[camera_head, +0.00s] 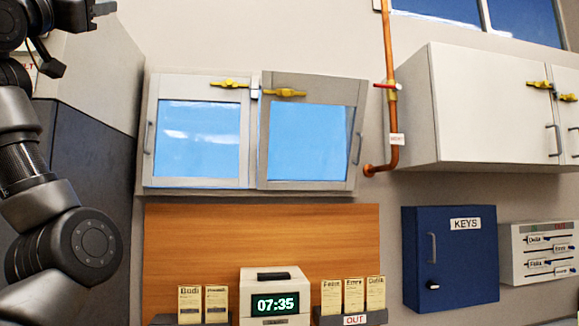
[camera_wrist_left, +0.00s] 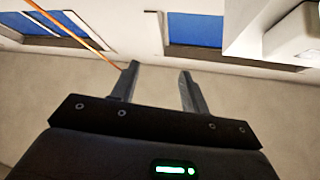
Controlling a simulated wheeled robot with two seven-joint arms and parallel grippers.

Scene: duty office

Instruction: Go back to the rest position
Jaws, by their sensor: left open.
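My left gripper (camera_wrist_left: 158,72) shows in the left wrist view with its two fingers apart and nothing between them. A plain wall lies behind the fingers, and neither finger visibly touches anything. In the head view, dark links of my left arm (camera_head: 65,245) run along the left edge. The arm is raised and bent in front of a grey cabinet side. I cannot make out the left fingertips clearly in the head view. My right arm and gripper are in neither view.
A two-door glazed wall cabinet (camera_head: 305,90) hangs mid-view. A copper pipe (camera_head: 390,120) runs down beside a white cupboard (camera_head: 470,110). A blue KEYS box (camera_head: 450,262), a key rack (camera_head: 510,240), a clock (camera_head: 270,283) and card racks (camera_head: 350,319) sit lower.

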